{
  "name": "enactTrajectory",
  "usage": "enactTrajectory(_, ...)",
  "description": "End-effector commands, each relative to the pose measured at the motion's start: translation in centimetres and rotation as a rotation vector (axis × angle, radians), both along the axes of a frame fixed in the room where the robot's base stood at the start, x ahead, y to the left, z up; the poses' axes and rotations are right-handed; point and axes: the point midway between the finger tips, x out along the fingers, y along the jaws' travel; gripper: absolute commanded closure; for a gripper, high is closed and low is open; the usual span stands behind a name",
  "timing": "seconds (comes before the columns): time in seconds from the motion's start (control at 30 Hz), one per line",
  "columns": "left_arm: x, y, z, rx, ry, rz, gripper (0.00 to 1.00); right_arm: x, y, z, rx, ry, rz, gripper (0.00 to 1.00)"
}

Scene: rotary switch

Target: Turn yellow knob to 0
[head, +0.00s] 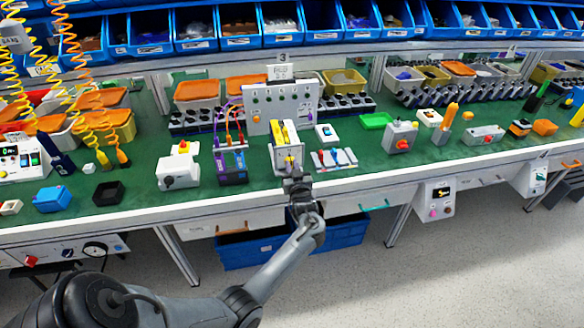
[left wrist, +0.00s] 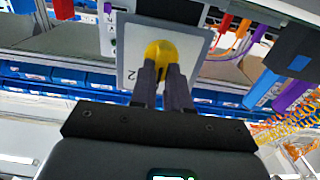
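The yellow knob (left wrist: 160,50) is a round knob on a pale plate (left wrist: 133,45) in the left wrist view. A digit 2 shows at the plate's lower left. In the head view, the white switch box (head: 286,158) with yellow parts on top stands at the bench's front edge; the knob on its front is hidden there by my gripper. My left gripper (head: 297,186) is right in front of this box. In the left wrist view, its two dark fingers (left wrist: 162,70) are close together, with the lower part of the knob between their tips. My right gripper is in neither view.
A dark and purple unit (head: 231,163) with coloured cables stands left of the box. A small board (head: 334,158) with red and blue parts lies to the right. A tall panel (head: 281,108) with buttons stands behind. The floor in front is free at right.

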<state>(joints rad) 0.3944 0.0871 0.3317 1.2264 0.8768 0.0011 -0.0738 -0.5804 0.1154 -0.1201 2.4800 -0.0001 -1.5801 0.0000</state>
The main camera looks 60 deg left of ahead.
Motion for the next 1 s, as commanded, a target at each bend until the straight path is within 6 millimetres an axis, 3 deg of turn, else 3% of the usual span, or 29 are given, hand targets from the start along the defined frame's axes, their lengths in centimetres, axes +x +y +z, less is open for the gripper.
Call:
enactTrajectory(0.03,0.0,0.0,-0.1,-0.001,0.001,0.000,0.76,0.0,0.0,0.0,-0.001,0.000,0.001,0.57)
enactTrajectory(0.17,0.0,0.0,0.0,0.000,0.001,0.000,0.60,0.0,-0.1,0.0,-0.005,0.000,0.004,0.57)
enactTrajectory(0.57,-0.2,-0.7,0.1,0.000,0.000,-0.001,0.60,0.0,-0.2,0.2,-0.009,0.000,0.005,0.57)
enactTrajectory(1.0,-2.6,-7.2,0.1,-0.002,0.001,-0.002,0.60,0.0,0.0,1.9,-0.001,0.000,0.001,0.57)
